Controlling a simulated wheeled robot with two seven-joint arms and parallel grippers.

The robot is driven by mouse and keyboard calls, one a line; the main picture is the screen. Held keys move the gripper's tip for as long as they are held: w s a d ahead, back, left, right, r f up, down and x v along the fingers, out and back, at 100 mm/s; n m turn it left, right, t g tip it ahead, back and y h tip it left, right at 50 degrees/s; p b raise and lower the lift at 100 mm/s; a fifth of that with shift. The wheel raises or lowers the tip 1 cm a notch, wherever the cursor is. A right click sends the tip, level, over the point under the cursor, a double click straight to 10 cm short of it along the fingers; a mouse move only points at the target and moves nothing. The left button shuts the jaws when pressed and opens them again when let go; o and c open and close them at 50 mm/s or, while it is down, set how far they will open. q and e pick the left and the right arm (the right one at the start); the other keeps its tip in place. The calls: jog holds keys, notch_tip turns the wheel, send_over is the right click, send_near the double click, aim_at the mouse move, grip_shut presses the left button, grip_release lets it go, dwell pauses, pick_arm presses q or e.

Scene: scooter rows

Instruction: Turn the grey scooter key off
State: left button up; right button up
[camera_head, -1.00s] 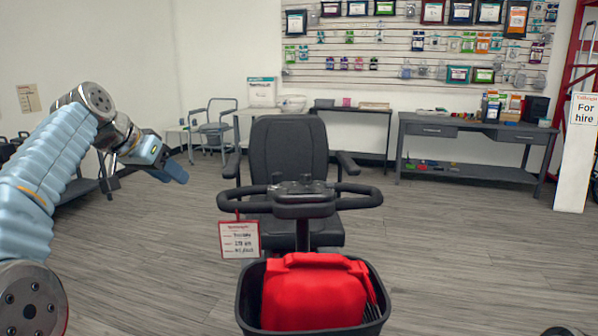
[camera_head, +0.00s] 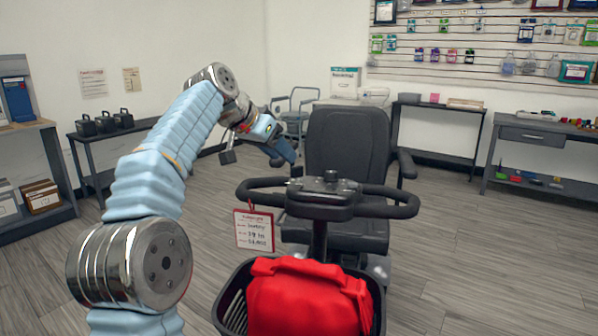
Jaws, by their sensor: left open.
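The scooter faces me, with a dark grey tiller console (camera_head: 322,200), looped black handlebars, a black seat (camera_head: 347,145) behind and a front basket (camera_head: 232,303). A small dark knob (camera_head: 330,175) stands on top of the console. I cannot make out the key or its position. My left gripper (camera_head: 258,157) is open and empty, up and left of the console, over the left handlebar loop and apart from it. My right gripper is out of view.
A red bag (camera_head: 305,298) fills the basket. A price tag (camera_head: 254,230) hangs at the left handlebar. Shelves with black cases (camera_head: 104,123) stand at the left, and a grey desk (camera_head: 535,133) at the right. Floor right of the scooter is clear.

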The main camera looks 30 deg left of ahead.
aim_at(296, 167)
pick_arm(q)
jog(key=x, duration=0.7)
jog(key=shift+w+f, duration=0.1)
jog(key=shift+f, duration=0.05)
grip_shut()
